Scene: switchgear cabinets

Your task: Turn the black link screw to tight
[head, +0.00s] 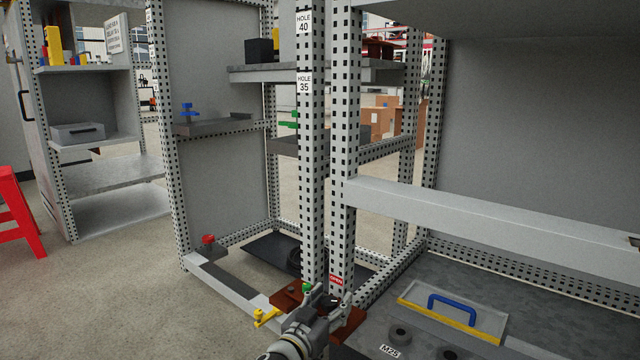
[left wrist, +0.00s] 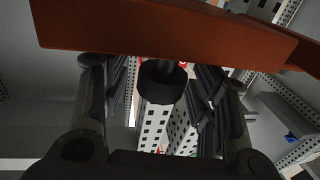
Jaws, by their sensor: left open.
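The black link screw (left wrist: 161,82) shows in the left wrist view as a dark round knob beside a copper-brown bar (left wrist: 160,30). My left gripper (left wrist: 163,75) is open, with one finger on each side of the knob and a visible gap on both sides. In the head view my left gripper (head: 325,302) is at the foot of the perforated posts, by the brown bar (head: 349,324). There the gripper largely hides the screw, and its tightness cannot be told. My right gripper is in neither view.
A red label (head: 336,280) marks the post by the gripper. A green knob (head: 307,287) and a yellow handle (head: 265,317) are close on the left. A panel with a blue handle (head: 452,305) lies to the right. Perforated posts (head: 312,150) rise just behind.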

